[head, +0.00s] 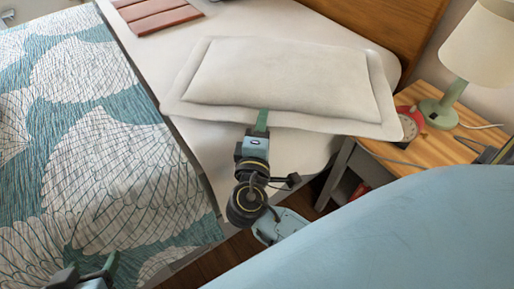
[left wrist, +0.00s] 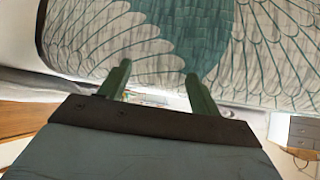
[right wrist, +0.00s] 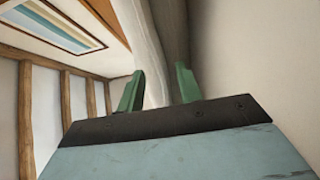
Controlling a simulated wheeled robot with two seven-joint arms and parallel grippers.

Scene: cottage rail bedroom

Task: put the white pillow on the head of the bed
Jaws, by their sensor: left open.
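The white pillow (head: 280,78) lies over the white sheet near the wooden headboard, its right corner reaching over the bed's side towards the nightstand. My right gripper (head: 262,120) is at the pillow's near edge, its fingers closed about that edge. In the right wrist view the white pillow (right wrist: 152,60) runs between the fingertips (right wrist: 158,86). Whether the pillow's underside rests fully on the bed is hidden. My left gripper (head: 97,277) is low at the left, over the patterned cover. In the left wrist view its fingers (left wrist: 158,76) are apart and empty.
The headboard (head: 385,28) stands behind the bed. A nightstand (head: 440,150) at the right holds a lamp (head: 480,55) and a red alarm clock (head: 409,122), close to the pillow's corner. A teal-and-white cover (head: 95,130) fills the left. A reddish folded item (head: 158,15) lies at the top.

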